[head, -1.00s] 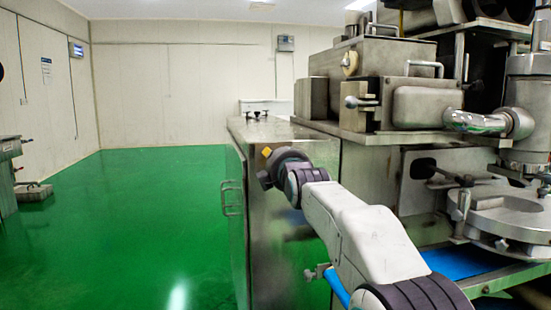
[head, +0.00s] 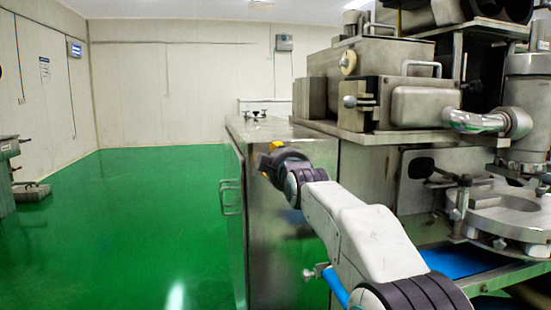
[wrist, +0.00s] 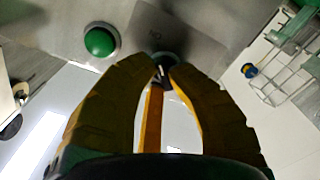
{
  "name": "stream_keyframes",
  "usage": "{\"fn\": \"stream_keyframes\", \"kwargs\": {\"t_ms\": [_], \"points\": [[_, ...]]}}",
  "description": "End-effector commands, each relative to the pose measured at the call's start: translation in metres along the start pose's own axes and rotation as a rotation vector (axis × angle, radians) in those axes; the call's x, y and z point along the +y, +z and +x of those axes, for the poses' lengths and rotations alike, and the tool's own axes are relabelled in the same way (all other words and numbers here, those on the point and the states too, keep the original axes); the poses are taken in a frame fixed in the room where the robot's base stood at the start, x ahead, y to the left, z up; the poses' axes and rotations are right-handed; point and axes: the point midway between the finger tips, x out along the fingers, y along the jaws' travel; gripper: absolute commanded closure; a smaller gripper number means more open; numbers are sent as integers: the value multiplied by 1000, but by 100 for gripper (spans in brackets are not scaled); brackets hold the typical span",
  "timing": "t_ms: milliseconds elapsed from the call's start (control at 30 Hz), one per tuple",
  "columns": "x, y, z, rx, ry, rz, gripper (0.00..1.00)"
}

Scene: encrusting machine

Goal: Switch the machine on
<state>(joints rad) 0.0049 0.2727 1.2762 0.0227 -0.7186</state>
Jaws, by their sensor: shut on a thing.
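The encrusting machine (head: 425,105) stands on the right in the head view, with a steel cabinet (head: 280,220) at its left. In the wrist view a panel of grey metal carries a round green button (wrist: 100,41) and a small dark switch knob (wrist: 163,62). My gripper (wrist: 165,70) is closed on this knob, with its two yellow-brown fingers on either side of it. The fingers hide part of the knob, so its setting cannot be read. In the head view my gripper (head: 272,150) is at the cabinet, mostly hidden behind my wrist.
Dark knobs (head: 257,113) stand on the cabinet top. A handle (head: 231,197) sticks out from the cabinet's left side. Green floor (head: 140,220) lies open to the left. Another steel machine (head: 8,175) stands at the far left edge.

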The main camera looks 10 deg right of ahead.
Motion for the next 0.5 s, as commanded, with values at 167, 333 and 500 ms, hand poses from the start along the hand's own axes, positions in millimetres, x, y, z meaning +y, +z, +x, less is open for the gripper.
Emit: {"fn": "stream_keyframes", "kwargs": {"t_ms": [167, 333, 500], "points": [[0, -1, 0, 3, 1, 30, 100], [0, -1, 0, 3, 1, 38, 100], [0, -2, 0, 4, 1, 38, 100]]}}
